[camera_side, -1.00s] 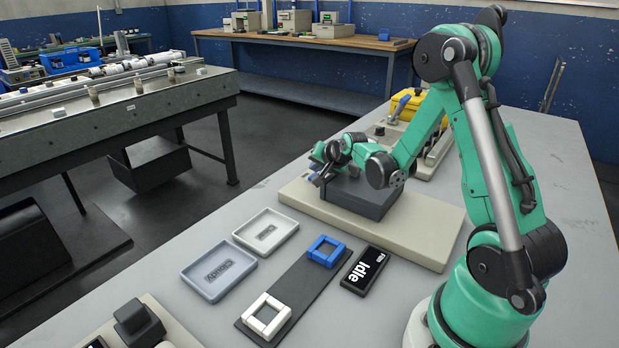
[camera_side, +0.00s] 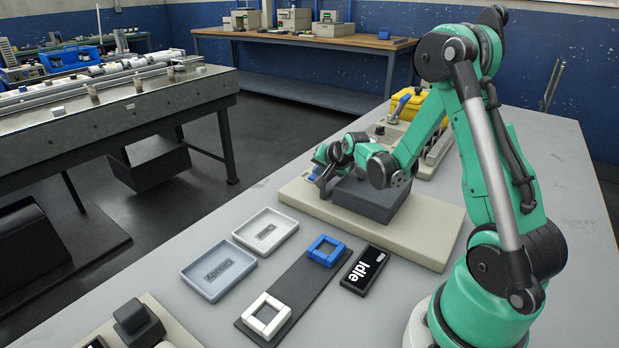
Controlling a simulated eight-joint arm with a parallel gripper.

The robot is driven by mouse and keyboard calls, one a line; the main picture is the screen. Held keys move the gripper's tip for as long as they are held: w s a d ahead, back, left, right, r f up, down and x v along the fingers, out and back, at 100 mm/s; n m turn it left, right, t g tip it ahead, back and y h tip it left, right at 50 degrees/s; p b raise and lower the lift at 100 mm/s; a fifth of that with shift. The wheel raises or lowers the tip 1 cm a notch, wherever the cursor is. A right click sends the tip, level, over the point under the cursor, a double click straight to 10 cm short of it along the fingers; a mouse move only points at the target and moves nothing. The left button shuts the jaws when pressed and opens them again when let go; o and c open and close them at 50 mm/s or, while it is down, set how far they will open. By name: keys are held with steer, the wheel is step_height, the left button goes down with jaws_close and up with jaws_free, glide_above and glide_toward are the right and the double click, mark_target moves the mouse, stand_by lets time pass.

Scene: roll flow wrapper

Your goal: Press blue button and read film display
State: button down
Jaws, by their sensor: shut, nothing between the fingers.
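My gripper (camera_side: 323,183) is shut and empty, low over the left end of the beige base plate (camera_side: 420,235), beside the dark grey block (camera_side: 372,200). A small blue part (camera_side: 312,173), likely the blue button, shows right at my fingers; they partly hide it, and I cannot tell whether they touch it. The black display (camera_side: 364,270) lies on the table in front of the plate. It reads "Idle" in large white letters, with a small white mark at its upper end that I cannot read.
A blue square frame (camera_side: 326,251) and a white square frame (camera_side: 266,314) sit on a dark strip (camera_side: 292,285). A white tray (camera_side: 250,247) and a grey-blue tray (camera_side: 203,284) lie left of it. A yellow-topped unit (camera_side: 412,105) stands behind my arm.

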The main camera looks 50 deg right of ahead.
steer(key=shift+w+a+r, duration=0.1)
steer(key=shift+a+r, duration=0.05)
steer(key=shift+r, duration=1.1)
steer(key=shift+a+r, duration=0.1)
steer(key=shift+r, duration=1.1)
steer(key=shift+a+r, duration=0.1)
steer(key=shift+a, duration=0.05)
steer(key=s+a+r+n+y, duration=0.1)
steer(key=s+a+n, duration=0.2)
steer(key=a, duration=0.4)
steer(key=s+a+r+n+g+y, duration=0.1)
steer(key=s+a+r+n, duration=0.1)
steer(key=s+a+n, duration=0.2)
steer(key=s+a+r+n+y, duration=0.1)
steer(key=s+a+r+n, duration=0.1)
steer(key=s+a+n, duration=0.2)
steer(key=a+n, duration=0.3)
steer(key=a, duration=0.2)
steer(key=shift+s+a+y, duration=0.2)
steer(key=shift+a+y, duration=0.2)
